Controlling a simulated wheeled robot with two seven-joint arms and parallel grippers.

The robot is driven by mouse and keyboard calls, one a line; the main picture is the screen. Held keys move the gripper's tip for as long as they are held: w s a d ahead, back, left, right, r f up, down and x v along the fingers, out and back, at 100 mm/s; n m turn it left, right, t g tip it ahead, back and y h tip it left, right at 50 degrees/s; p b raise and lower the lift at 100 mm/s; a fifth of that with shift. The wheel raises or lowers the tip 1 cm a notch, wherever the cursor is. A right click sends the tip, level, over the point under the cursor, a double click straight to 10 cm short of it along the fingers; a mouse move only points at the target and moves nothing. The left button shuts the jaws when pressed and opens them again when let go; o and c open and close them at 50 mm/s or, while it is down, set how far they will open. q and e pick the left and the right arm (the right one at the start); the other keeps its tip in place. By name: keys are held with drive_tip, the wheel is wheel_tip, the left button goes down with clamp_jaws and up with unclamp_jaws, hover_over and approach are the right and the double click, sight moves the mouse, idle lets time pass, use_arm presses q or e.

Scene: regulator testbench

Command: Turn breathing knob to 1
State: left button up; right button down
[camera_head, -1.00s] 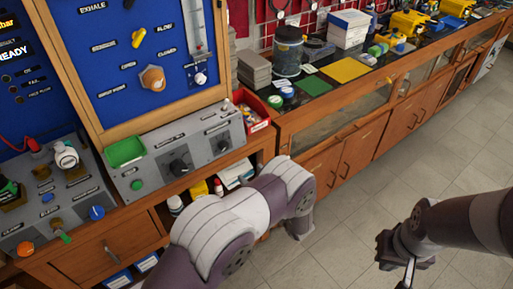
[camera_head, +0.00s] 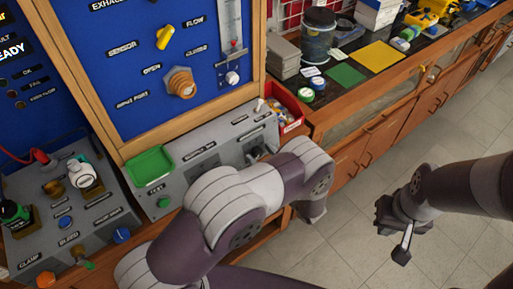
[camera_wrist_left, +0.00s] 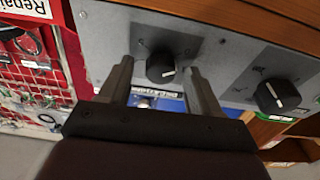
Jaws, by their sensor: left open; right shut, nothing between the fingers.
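In the left wrist view a small black knob with a white pointer mark (camera_wrist_left: 161,67) sits on the grey panel (camera_wrist_left: 222,62). My left gripper (camera_wrist_left: 159,76) is open, with a finger on either side of this knob in the picture; contact cannot be told. A larger black knob (camera_wrist_left: 277,95) is to its right. The knob labels are unreadable, so I cannot tell which is the breathing knob. In the head view my left arm covers part of the grey panel (camera_head: 185,180) and hides the left gripper. My right gripper (camera_head: 402,250) is shut and empty above the floor.
A green tray (camera_head: 150,166) sits at the panel's left end and a red bin (camera_head: 287,112) beyond its right end. A blue board (camera_head: 130,75) with a yellow knob (camera_head: 165,38) stands behind. Open floor (camera_head: 350,245) lies at the right.

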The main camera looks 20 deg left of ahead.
use_arm(q)
drive_tip(key=shift+s, duration=0.1)
drive_tip(key=shift+c, duration=0.9)
drive_tip(key=c, duration=0.9)
drive_tip(key=shift+o, duration=0.2)
drive_tip(key=shift+m, duration=0.3)
drive_tip(key=m+t+h, duration=0.1)
drive_tip(key=m, duration=0.4)
drive_tip(key=shift+r, duration=0.1)
drive_tip(key=m+h+p, duration=0.1)
drive_tip(key=m, duration=0.4)
drive_tip(key=shift+m, duration=0.3)
drive_tip(key=shift+s+t, duration=0.1)
drive_tip(key=shift+t, duration=0.2)
